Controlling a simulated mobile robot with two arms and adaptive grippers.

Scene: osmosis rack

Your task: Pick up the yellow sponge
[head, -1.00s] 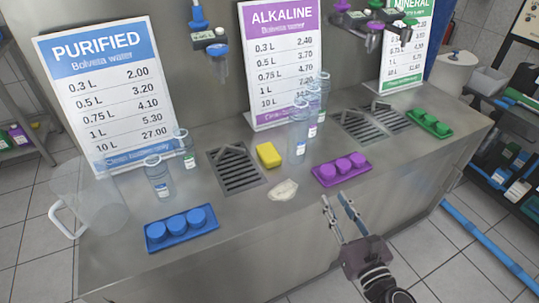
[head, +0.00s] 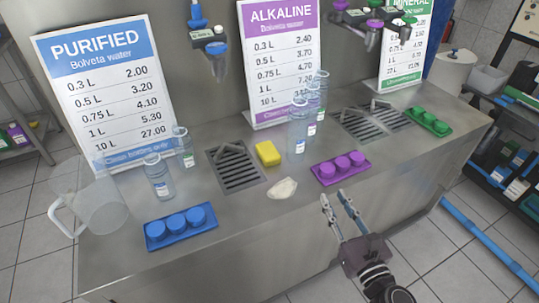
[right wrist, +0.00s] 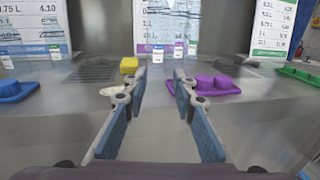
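The yellow sponge (head: 268,153) lies on the steel counter, just right of the left drain grate. It also shows in the right wrist view (right wrist: 129,65), ahead and left of the fingers. My right gripper (head: 334,196) is open and empty at the counter's front edge, in front of the purple cap tray and to the right of the sponge, apart from it. Its two open fingers also show in the right wrist view (right wrist: 155,84). My left gripper is not in the head view.
A crumpled pale cloth (head: 283,188) lies in front of the sponge. Clear bottles (head: 298,136) stand right of it. A purple cap tray (head: 341,169), blue cap tray (head: 182,227) and clear pitcher (head: 92,203) share the counter (head: 240,220). Drain grates (head: 238,171) are set in it.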

